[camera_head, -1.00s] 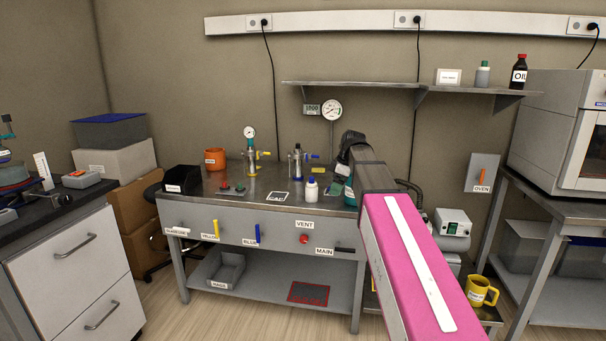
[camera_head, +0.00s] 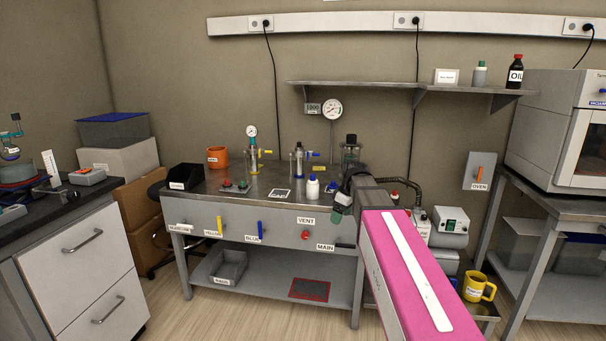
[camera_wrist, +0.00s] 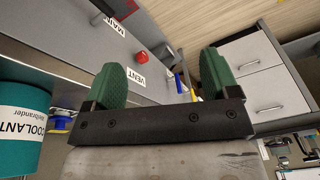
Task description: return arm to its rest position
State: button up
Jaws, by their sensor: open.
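My gripper (camera_wrist: 158,85) shows in the wrist view with its two green fingers spread wide and nothing between them. In the head view my gripper (camera_head: 339,208) is at the front right of the steel bench, near its front edge. My pink arm reaches up to it from the lower right. In the wrist view the bench front with the VENT label (camera_wrist: 136,77) and a red knob (camera_wrist: 141,57) lies beyond the fingers. A teal COOLANT container (camera_wrist: 20,125) is at the left of that view, beside the gripper.
The bench (camera_head: 250,193) holds an orange mug (camera_head: 217,158), a black bin (camera_head: 186,177), a white bottle (camera_head: 313,188) and valve fittings. A shelf (camera_head: 390,87) hangs above. A yellow mug (camera_head: 478,288) stands low at right. An oven table is at far right, a drawer cabinet (camera_head: 85,265) at left.

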jog(key=s+d+f+m+h, duration=0.1)
jog(key=s+d+f+m, duration=0.1)
jog(key=s+f+m, duration=0.3)
jog(key=s+d+f+m+h, duration=0.1)
jog(key=s+d+f+m, duration=0.2)
jog(key=s+f, duration=1)
notch_tip(320, 180, down, 4)
jog(key=m, duration=0.3)
jog(key=shift+g+h, duration=0.3)
